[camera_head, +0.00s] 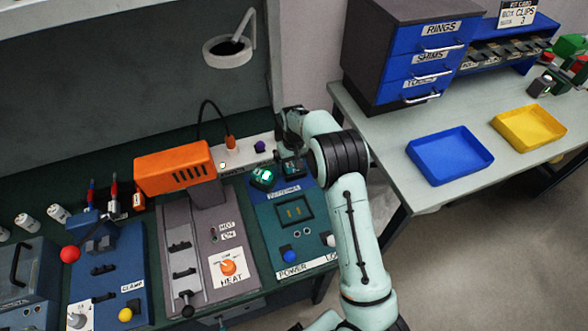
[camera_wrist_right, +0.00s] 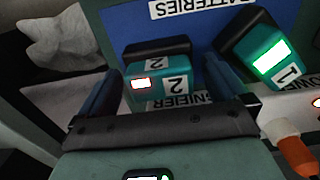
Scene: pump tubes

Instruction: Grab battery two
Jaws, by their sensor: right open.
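Battery two (camera_wrist_right: 160,85) is a teal block with a black end, a "2" label and a small red-lit display. It lies on the blue "BATTERIES" panel (camera_wrist_right: 205,20). My right gripper (camera_wrist_right: 160,95) is open, with one finger on each side of battery two; I cannot tell whether they touch it. In the head view battery two (camera_head: 292,168) is partly hidden under my right gripper (camera_head: 291,152). Battery one (camera_wrist_right: 265,55), with a bright green display, is beside it to the right; it also shows in the head view (camera_head: 264,178). My left gripper is not in view.
An orange plug (camera_head: 230,141) with a black cable stands in a power strip close by. An orange heat unit (camera_head: 174,167) is to the left. A side table holds a blue tray (camera_head: 450,155), a yellow tray (camera_head: 529,126) and blue drawers (camera_head: 432,65).

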